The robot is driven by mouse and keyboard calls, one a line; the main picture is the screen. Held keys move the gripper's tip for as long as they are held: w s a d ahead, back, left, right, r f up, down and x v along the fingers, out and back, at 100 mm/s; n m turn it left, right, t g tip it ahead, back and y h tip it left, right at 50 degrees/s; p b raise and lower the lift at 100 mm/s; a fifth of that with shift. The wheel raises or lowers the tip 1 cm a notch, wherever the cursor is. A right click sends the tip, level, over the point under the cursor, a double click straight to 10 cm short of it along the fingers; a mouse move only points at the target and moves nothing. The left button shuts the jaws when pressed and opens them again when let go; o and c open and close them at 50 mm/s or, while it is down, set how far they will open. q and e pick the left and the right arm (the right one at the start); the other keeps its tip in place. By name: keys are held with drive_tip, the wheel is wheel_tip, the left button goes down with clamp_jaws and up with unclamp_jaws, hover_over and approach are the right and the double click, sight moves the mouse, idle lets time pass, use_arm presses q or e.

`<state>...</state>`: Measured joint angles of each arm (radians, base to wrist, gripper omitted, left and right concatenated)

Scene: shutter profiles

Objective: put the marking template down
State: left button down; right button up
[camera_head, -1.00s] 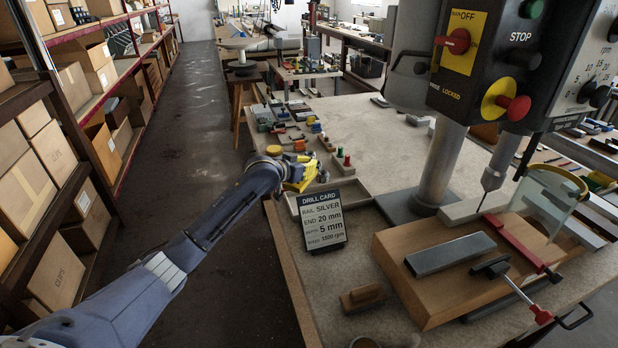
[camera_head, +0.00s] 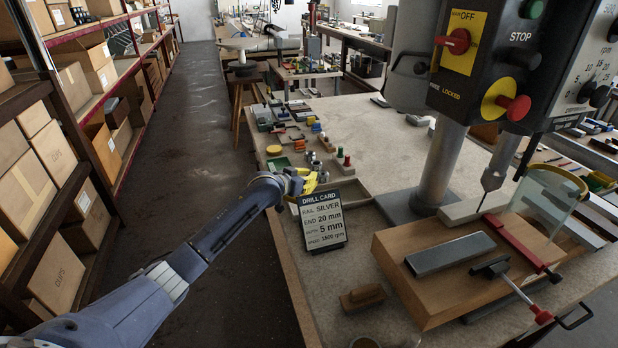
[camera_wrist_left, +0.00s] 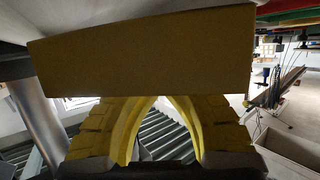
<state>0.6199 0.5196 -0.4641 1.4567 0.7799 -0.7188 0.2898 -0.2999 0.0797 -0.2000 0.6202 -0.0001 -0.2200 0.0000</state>
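My left gripper (camera_head: 312,183) is above the near left part of the workbench, just behind the drill card. In the left wrist view its yellow fingers (camera_wrist_left: 155,125) converge on a flat, dull yellow slab, which I take to be the marking template (camera_wrist_left: 145,55). The slab lies across the fingertips and hides them. In the head view the slab is hard to tell from the yellow fingers, and I cannot tell whether it touches the bench. My right gripper is not in view.
The drill card (camera_head: 321,218) stands close in front of the gripper. Small parts, a green tray (camera_head: 278,163) and a yellow disc (camera_head: 273,150) lie behind it. A wooden block (camera_head: 440,285) with a grey rail (camera_head: 450,254) is to the right. The middle of the bench is fairly clear.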

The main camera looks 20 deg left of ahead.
use_arm(q)
drive_tip(key=shift+f, duration=0.45)
drive_tip(key=c, duration=1.6)
unclamp_jaws()
drive_tip(key=shift+o, duration=0.2)
drive_tip(key=shift+r, duration=0.1)
drive_tip(key=shift+r, duration=0.65)
drive_tip(key=v, duration=1.2)
drive_tip(key=shift+f, duration=0.25)
